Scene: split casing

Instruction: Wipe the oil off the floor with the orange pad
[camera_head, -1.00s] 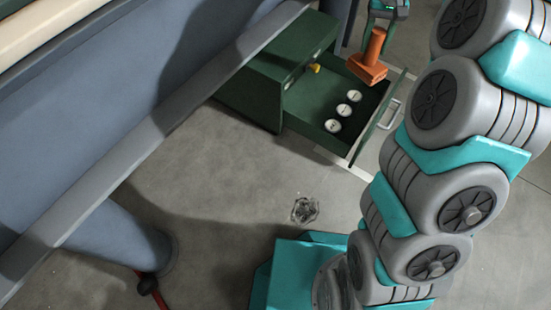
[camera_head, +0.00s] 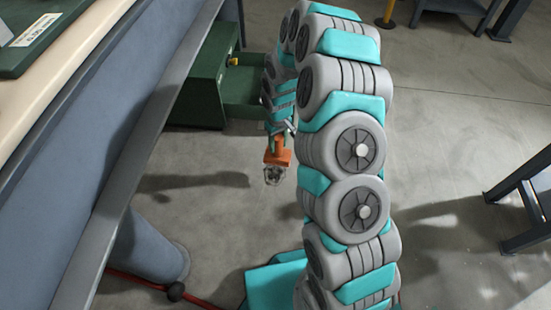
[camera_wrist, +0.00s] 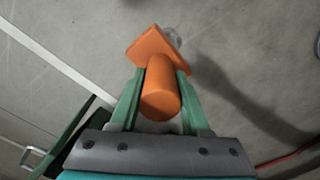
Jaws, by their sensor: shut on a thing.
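My gripper (camera_head: 281,142) is shut on the handle of the orange pad (camera_head: 277,157). In the wrist view the orange handle sits between the green fingers of my gripper (camera_wrist: 160,78), with the pad's flat block (camera_wrist: 152,48) beyond it. The oil (camera_head: 273,177) is a small dark, glossy patch on the grey floor, just below the pad in the head view. In the wrist view the oil (camera_wrist: 174,36) shows past the pad's far edge, partly hidden by it. I cannot tell whether the pad touches the floor.
A green cabinet (camera_head: 200,95) with an open drawer (camera_head: 246,84) stands behind, partly hidden by my arm. A blue-grey bench (camera_head: 110,120) runs along the left, with a round leg (camera_head: 155,250). A red cable (camera_head: 140,280) lies near the leg.

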